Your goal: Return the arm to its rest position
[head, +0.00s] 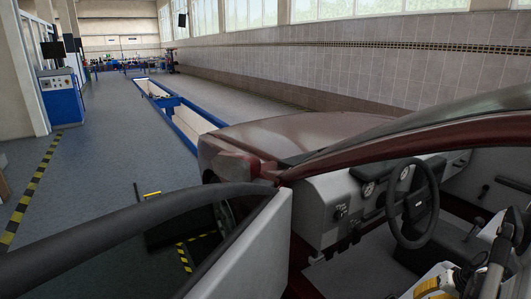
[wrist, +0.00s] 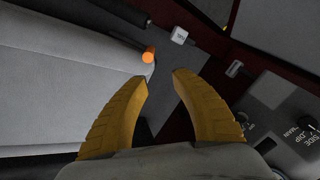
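My gripper (wrist: 160,76) shows in the wrist view with two curved, ridged yellow fingers. Their tips are apart and nothing is held between them. In the head view, yellow parts of my gripper (head: 436,287) show at the bottom right, inside the car and below the steering wheel (head: 411,203). My arm (head: 492,262) enters there from the right edge, and much of it is cut off by the frame. In the wrist view an orange-tipped dark lever (wrist: 149,54) lies just beyond the left fingertip, apart from it.
The car's open door (head: 245,255) and its dark frame cross the lower left. The dashboard (head: 345,205) lies close ahead of my gripper. A grey panel with lettering (wrist: 285,115) is right of the fingers. Open floor (head: 125,165) lies left of the car, beside a blue-edged pit (head: 180,115).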

